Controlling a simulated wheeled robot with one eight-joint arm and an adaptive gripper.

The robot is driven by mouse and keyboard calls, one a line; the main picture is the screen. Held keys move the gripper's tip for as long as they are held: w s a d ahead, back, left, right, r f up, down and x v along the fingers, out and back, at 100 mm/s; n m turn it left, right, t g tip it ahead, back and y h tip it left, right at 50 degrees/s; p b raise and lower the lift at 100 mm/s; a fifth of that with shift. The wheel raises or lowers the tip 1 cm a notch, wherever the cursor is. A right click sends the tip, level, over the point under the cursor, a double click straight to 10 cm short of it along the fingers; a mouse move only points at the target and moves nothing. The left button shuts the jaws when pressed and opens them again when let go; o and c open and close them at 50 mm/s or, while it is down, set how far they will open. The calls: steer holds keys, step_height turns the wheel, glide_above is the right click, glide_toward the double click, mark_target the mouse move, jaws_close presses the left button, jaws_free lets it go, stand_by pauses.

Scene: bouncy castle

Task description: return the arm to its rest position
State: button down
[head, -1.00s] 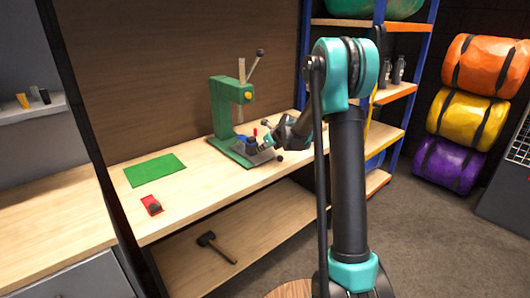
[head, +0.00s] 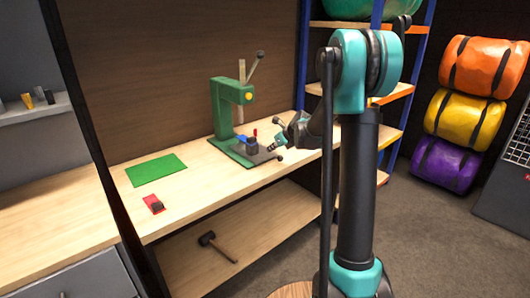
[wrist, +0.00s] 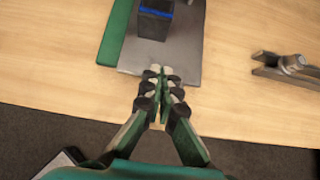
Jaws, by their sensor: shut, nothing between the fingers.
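My gripper (head: 275,147) hangs over the bench at the right end of the green press in the head view. In the wrist view my gripper (wrist: 160,88) has its fingers together with nothing between them. Its tips overlap the near edge of the grey base plate (wrist: 187,50) in the picture; I cannot tell the height. My arm (head: 360,170) stands upright on the right of the head view, with its forearm reaching back towards the bench.
A green press (head: 228,105) stands on the wooden bench (head: 205,190). A dark block (wrist: 154,22) sits on its plate. A green mat (head: 157,169) and a red item (head: 153,204) lie left. A mallet (head: 215,245) lies on the lower shelf. A metal part (wrist: 290,66) lies right.

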steer(key=v, duration=0.6)
steer(key=s+d+f+n+g+h, duration=0.1)
steer(key=s+f+n, duration=0.3)
steer(key=s+n, duration=0.5)
steer(key=s+d+f+n+g+h, duration=0.1)
steer(key=s+d+f+n+h, duration=0.1)
steer(key=s+n, duration=0.8)
steer(key=s+d+f+n+g+h, duration=0.1)
steer(key=s+f+n, duration=0.5)
steer(key=s, duration=1.3)
steer(key=d+n+h, duration=0.1)
steer(key=d+n, duration=0.1)
steer(key=n, duration=0.1)
steer(key=shift+d+f+n, duration=0.3)
steer(key=shift+d+n, duration=0.1)
